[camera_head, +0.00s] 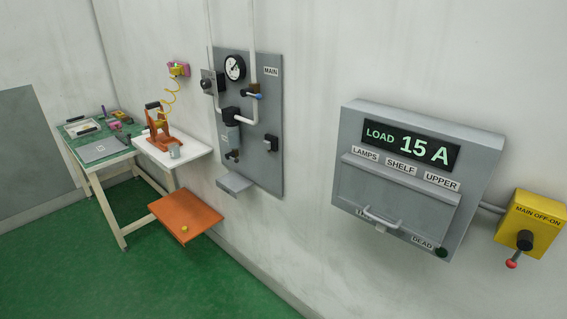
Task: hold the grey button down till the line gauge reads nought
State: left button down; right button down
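The round gauge (235,67) with a white face and dark rim sits at the top of a grey wall panel (272,105) labelled MAIN. Its needle is too small to read. I cannot pick out a grey button for certain. A small dark box (271,145) is on the panel's right side, and a grey box with a dark knob (208,82) is at its upper left. Neither of my grippers is in view.
A grey load box (470,215) reading 15 A and a yellow MAIN OFF-ON switch (530,228) are on the wall at right. An orange shelf (190,217), a white shelf (195,148) and a green-topped table (85,135) stand left. The green floor (120,275) in front is clear.

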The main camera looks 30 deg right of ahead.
aim_at(267, 144)
jog(key=z, duration=0.05)
jog(key=k, duration=0.15)
jog(key=u, duration=0.95)
jog(key=i, duration=1.65)
jog(key=z, duration=1.1)
jog(key=i, duration=0.3)
jog(key=z, duration=0.25)
